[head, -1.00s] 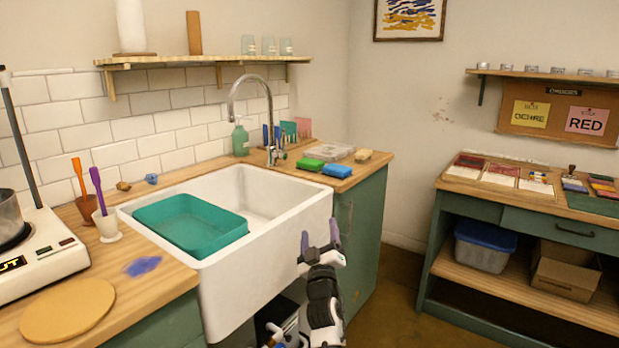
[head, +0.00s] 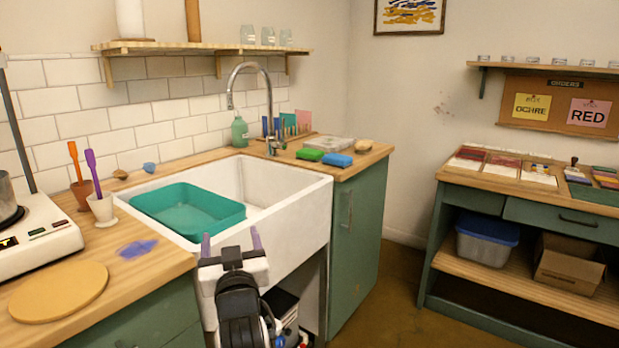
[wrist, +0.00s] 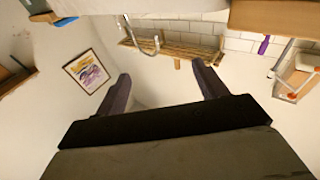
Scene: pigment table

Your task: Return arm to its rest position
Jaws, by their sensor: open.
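My gripper (head: 231,243) is in front of the white sink in the head view, its two fingers pointing up and spread apart. It is open and nothing shows between the fingers. In the wrist view my gripper (wrist: 160,85) also shows open and empty, with the wall behind it. My arm is folded low in front of the sink cabinet, and its lower part runs out of the picture.
The white sink (head: 290,225) holds a teal tray (head: 165,213) close behind my gripper. The wooden counter (head: 130,265) has a round board (head: 58,292) at left. A green-framed table (head: 440,215) stands at right. Bare floor (head: 405,290) lies between.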

